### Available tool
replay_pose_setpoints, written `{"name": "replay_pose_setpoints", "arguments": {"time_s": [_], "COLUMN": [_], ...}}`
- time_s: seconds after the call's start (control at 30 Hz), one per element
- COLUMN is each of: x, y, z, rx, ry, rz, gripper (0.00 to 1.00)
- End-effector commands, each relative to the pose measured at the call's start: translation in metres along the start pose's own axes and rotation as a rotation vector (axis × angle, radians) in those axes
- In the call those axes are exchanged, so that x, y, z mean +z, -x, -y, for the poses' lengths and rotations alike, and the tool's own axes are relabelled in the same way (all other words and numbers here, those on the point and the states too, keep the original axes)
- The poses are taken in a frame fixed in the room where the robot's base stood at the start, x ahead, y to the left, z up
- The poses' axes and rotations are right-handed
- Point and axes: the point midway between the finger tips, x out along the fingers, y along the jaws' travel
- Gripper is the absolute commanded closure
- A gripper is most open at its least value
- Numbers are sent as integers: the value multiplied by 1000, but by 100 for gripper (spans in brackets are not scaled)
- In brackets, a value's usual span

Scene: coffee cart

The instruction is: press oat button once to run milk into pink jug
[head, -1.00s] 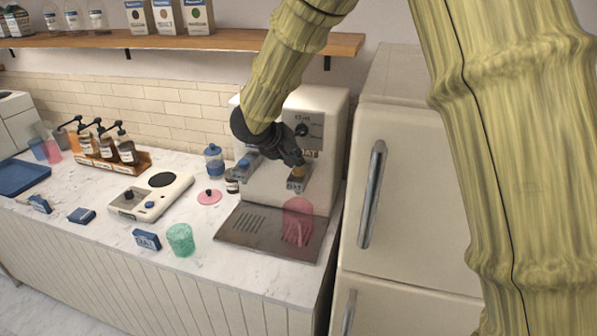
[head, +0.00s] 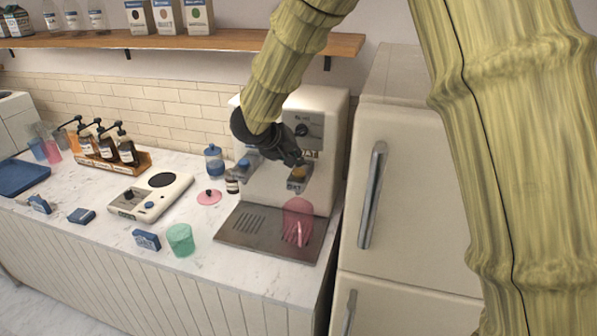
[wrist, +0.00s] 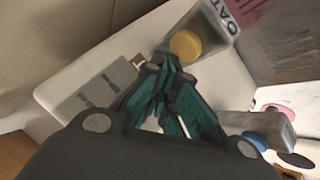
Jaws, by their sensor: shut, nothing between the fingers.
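The pink jug (head: 298,222), translucent, stands upright on the drip tray (head: 243,236) of the cream milk machine, below the OAT outlet. The oat button (head: 299,173) is a round yellow-tan cap on the block marked OAT; it also shows in the wrist view (wrist: 186,44). My gripper (head: 301,161) is shut and empty in front of the machine, close to the button. In the wrist view its fingertips (wrist: 163,65) are just beside the button; I cannot tell whether they touch. No milk stream is visible.
A second outlet block with a blue button (wrist: 254,141) is left of the oat one. A green cup (head: 180,240), a scale (head: 150,197) and a pink lid (head: 209,197) stand on the counter to the left. The fridge (head: 412,195) closes off the right side.

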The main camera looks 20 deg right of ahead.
Motion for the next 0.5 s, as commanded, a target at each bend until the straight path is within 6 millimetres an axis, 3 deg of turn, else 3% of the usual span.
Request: {"name": "replay_pose_setpoints", "arguments": {"time_s": [0.5], "x": [4], "y": [-5], "z": [4], "rx": [-1], "ry": [1], "rz": [0], "gripper": [100]}}
